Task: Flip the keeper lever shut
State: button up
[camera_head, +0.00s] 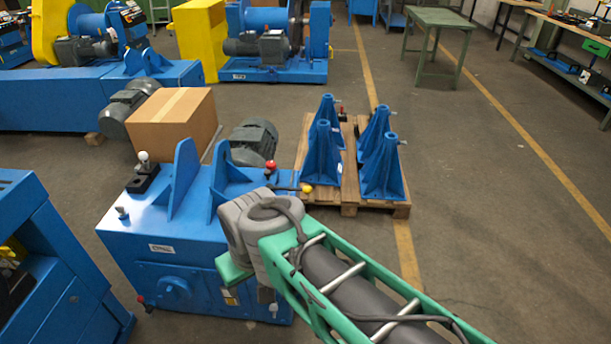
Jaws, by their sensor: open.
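A blue machine housing (175,235) stands at left centre, with two upright blue brackets on its top. A lever with a yellow knob (306,188) sticks out to the right at the housing's far right edge, roughly level. A red-knobbed handle (270,167) stands just behind it, and a white-knobbed lever (143,157) stands upright on a black block at the left. I cannot tell for sure which is the keeper lever. My gripper (247,278) is open at the housing's front right, nearer the camera than the yellow knob. My arm's end hides part of the housing, and the fingertips are unclear.
A cardboard box (172,122) and a grey motor (252,142) lie behind the housing. A pallet (349,195) with several blue stands is behind right. Another blue machine (50,265) is close on the left. The floor on the right is clear.

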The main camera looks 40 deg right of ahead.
aim_at(307, 189)
jog(key=z, duration=0.5)
jog(key=i, duration=1.1)
jog(key=u, duration=0.05)
